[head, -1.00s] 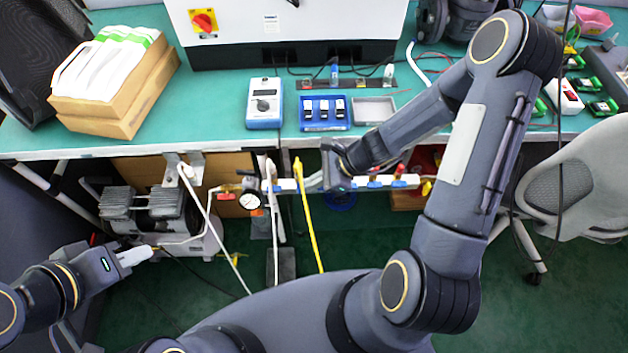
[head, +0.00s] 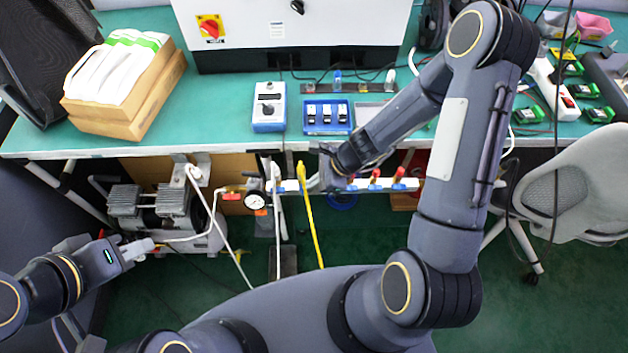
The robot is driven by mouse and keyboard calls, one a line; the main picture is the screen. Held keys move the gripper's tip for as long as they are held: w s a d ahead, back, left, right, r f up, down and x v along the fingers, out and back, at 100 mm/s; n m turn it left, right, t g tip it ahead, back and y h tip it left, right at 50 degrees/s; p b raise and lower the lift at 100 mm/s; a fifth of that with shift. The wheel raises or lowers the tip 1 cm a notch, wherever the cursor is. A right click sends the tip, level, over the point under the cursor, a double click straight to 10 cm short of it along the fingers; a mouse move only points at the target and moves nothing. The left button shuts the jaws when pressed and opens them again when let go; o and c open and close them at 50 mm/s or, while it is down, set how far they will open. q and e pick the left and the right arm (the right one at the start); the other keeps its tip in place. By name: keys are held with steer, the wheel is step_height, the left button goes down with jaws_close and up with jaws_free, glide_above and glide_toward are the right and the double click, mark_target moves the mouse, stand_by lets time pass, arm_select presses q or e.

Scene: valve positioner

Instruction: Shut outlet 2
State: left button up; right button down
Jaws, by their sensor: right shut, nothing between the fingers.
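A white valve manifold (head: 415,184) runs sideways below the bench's front edge. Blue parts and red handles (head: 398,174) show on its right half. My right gripper (head: 316,182) is shut and empty, pointing left at the manifold's left-middle part, just right of a yellow hose (head: 311,225). It hides the valves behind it, and I cannot tell which outlet is number 2 or whether the gripper touches a handle. My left gripper (head: 142,248), with white fingers, is at the far left near the compressor, away from the manifold. I cannot tell whether it is open.
A pressure gauge (head: 255,201) and a red-handled valve (head: 232,195) sit left of the manifold. White hoses hang there. A compressor (head: 160,210) stands on the floor at left. The green bench (head: 225,120) overhangs the manifold. A grey chair (head: 575,185) is at right.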

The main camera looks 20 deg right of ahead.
steer(key=shift+w+a+r+h+p, duration=0.15)
steer(key=shift+a+r+h+p, duration=0.3)
steer(key=shift+p, duration=0.55)
steer(key=shift+w+a, duration=0.1)
steer(key=shift+a, duration=0.15)
steer(key=shift+r+p, duration=0.8)
steer(key=shift+r, duration=0.1)
